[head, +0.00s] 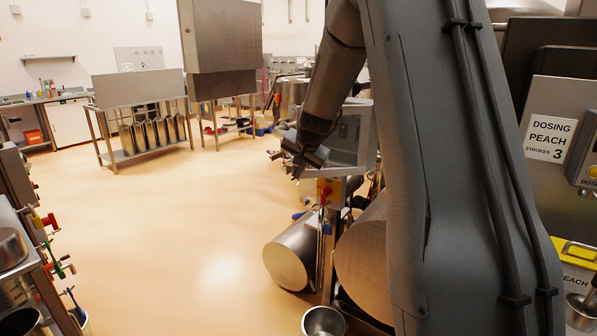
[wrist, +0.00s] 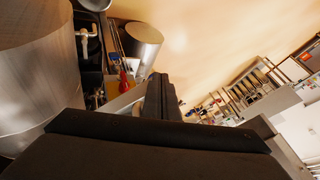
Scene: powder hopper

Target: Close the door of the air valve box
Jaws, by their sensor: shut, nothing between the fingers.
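A grey metal box (head: 350,135), which looks like the air valve box, stands behind my arm in the head view. Its right side is hidden by my arm, and I cannot tell how far its door stands open. My gripper (head: 285,160) is at the left side of this box, above the red valve handle (head: 325,193). The gripper is shut and holds nothing. In the wrist view its dark fingers (wrist: 162,98) point away in the middle, with a grey metal edge (wrist: 122,102) close on their left. I cannot tell whether they touch it.
Below the box lie a steel cylinder (head: 290,255) and a larger drum (head: 362,265). A steel bucket (head: 323,322) is at the bottom. Steel tables (head: 140,90) stand at the back left. The tan floor (head: 190,220) on the left is clear. A dosing panel (head: 550,140) is at the right.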

